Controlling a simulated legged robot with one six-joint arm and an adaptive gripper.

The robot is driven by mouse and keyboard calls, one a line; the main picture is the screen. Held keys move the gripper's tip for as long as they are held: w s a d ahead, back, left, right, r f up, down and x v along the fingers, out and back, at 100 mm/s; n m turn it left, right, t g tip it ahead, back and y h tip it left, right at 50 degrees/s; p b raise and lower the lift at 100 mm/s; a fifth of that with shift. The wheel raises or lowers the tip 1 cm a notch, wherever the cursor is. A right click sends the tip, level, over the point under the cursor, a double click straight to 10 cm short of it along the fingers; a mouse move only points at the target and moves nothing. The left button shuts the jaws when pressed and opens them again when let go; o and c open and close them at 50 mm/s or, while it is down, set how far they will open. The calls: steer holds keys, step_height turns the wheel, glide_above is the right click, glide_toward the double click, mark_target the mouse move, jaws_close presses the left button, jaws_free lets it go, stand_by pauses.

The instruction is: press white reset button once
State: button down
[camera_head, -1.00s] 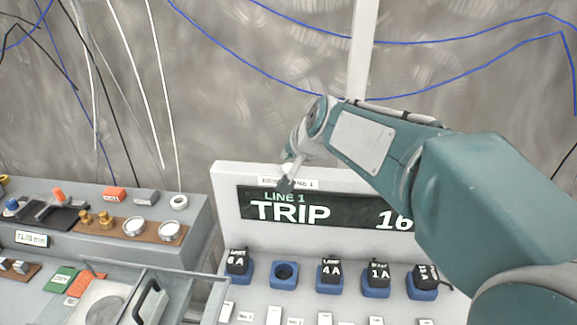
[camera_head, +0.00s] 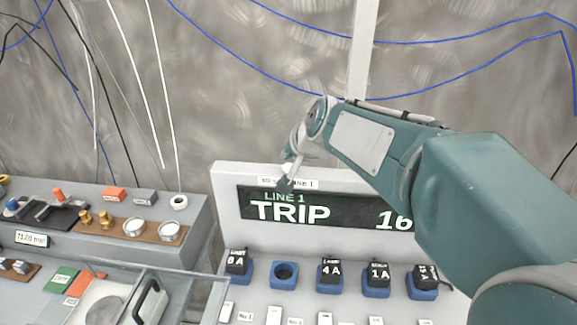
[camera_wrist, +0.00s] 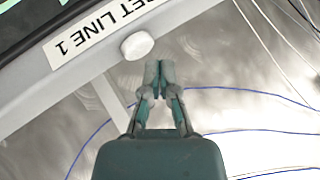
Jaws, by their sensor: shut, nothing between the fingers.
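The white reset button (camera_wrist: 137,45) is a round knob on the top edge of the grey panel. In the wrist view it sits beside a label (camera_wrist: 85,35) ending in "ET LINE 1". My gripper (camera_wrist: 159,72) is shut and empty, its fingertips close to the button; I cannot tell whether they touch it. The display (camera_head: 330,210) below reads "LINE 1 TRIP" and "16".
Below the display stand several blue sockets with black plugs (camera_head: 330,272); one socket (camera_head: 284,274) is empty. At the left is a grey bench (camera_head: 185,255) with gauges and a handled lid. Blue and white cables hang along the metal wall behind.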

mark_target(289, 167)
steer(key=shift+f, duration=0.1)
steer(key=shift+f, duration=0.3)
steer(key=shift+f, duration=0.45)
stand_by(1.1)
steer(key=shift+r, duration=0.9)
steer(key=shift+r, duration=2.55)
